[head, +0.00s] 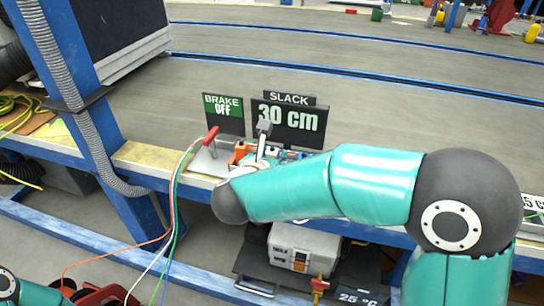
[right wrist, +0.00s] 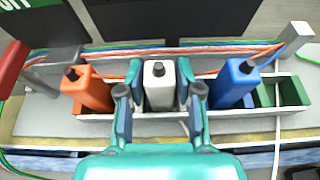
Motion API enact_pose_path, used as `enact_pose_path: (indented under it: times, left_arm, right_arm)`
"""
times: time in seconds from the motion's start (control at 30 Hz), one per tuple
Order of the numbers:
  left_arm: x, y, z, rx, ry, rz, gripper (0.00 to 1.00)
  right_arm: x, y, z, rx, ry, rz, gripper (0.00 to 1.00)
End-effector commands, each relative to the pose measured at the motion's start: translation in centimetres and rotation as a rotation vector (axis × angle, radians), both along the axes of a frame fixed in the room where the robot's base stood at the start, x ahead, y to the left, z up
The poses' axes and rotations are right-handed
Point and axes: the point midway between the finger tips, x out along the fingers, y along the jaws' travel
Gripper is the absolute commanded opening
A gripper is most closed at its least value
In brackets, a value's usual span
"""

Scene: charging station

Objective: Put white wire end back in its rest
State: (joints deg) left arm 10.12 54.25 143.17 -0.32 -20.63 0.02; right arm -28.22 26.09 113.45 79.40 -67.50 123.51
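The white wire end (right wrist: 159,88) is an upright white block with a dark top knob. It stands in the middle slot of the rest (right wrist: 122,116), a pale divided tray, in the right wrist view. My right gripper (right wrist: 161,93) has one finger on each side of it, with gaps showing between the fingers and the block. In the head view my right arm hides most of the rest and the white end. Only a corner of my left arm shows at lower left; its gripper cannot be made out.
An orange end (right wrist: 86,91) stands left of the white one and a blue end (right wrist: 235,86) right. The green slot (right wrist: 282,93) looks empty. A red clamp handle (head: 211,135) and hanging wires (head: 175,200) are at left. SLACK sign (head: 289,121) reads 30 cm, BRAKE sign (head: 223,112) OFF.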

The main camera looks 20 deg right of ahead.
Motion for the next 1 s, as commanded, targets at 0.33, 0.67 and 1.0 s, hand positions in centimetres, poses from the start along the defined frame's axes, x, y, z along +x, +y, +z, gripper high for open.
enact_pose_path:
  times: [0.33, 0.67, 1.0]
  left_arm:
    - [0.0, 0.0, 0.0, 0.000, 0.000, 0.000, 0.40]
    - [0.0, 0.0, 0.1, 0.000, -0.001, 0.000, 0.40]
    - [0.0, 0.0, 0.1, 0.000, 0.000, 0.000, 0.40]
  right_arm:
    - [0.0, 0.0, 0.0, 0.000, 0.000, 0.000, 0.54]
    - [-2.2, 1.6, 1.2, 0.001, -0.002, 0.005, 0.54]
    - [-7.2, 5.1, 3.6, 0.000, -0.001, 0.004, 0.54]
